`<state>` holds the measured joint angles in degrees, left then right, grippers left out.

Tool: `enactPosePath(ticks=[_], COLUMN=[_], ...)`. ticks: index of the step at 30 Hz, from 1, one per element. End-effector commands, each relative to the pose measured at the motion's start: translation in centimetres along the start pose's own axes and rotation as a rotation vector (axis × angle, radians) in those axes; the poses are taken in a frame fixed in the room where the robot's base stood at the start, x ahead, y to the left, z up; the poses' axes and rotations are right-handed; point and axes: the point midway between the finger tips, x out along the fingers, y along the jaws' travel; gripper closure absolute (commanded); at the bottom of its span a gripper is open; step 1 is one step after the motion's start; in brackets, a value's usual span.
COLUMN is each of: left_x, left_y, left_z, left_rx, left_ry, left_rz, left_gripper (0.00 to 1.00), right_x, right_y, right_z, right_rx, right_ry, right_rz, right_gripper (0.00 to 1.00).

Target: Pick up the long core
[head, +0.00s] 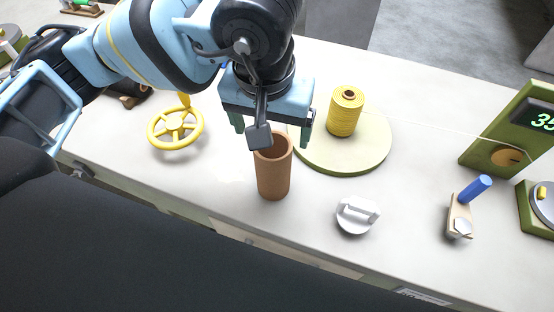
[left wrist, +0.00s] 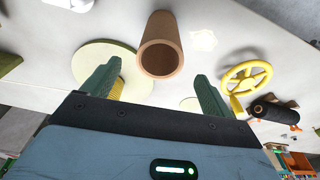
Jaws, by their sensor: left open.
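The long core is a brown cardboard tube (head: 273,172) standing upright on the white table near its front edge. In the left wrist view the tube (left wrist: 160,50) shows its open end, between and beyond the fingertips. My left gripper (head: 272,130) is open above the tube, with one green finger to each side of it in the head view. The wrist view shows both green fingers of the left gripper (left wrist: 157,80) spread apart with nothing held. I see no right gripper in either view.
A yellow thread spool (head: 345,113) stands on a pale green disc (head: 372,150) just right of the tube. A yellow handwheel (head: 175,128) is to the left. A white knobbed piece (head: 357,215) lies right of the tube. A green device with a display (head: 520,130) stands far right.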

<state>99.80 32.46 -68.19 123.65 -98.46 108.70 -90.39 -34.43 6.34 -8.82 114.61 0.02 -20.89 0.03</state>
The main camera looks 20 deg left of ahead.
Motion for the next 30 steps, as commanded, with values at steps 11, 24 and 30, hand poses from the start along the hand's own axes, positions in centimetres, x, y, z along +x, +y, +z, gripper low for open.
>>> enactPosePath(ticks=[11, 24, 30], left_x=[2.6, 6.9, 7.9], left_y=[0.1, -0.1, 0.0], left_z=[0.1, 0.0, 0.0], left_rx=[-0.002, -0.003, -0.003], left_ry=[-0.004, -0.006, -0.004], left_rz=[0.004, 0.002, 0.004], left_gripper=[0.14, 0.14, 0.14], right_x=[-0.2, -0.2, -0.1], right_y=[-0.1, 0.1, 0.1], right_z=[0.5, -1.2, -1.2], right_rx=[0.002, -0.003, -0.003], right_ry=[-0.011, 0.021, 0.021], right_rz=[-0.001, 0.002, 0.002], right_gripper=[1.00, 1.00, 1.00])
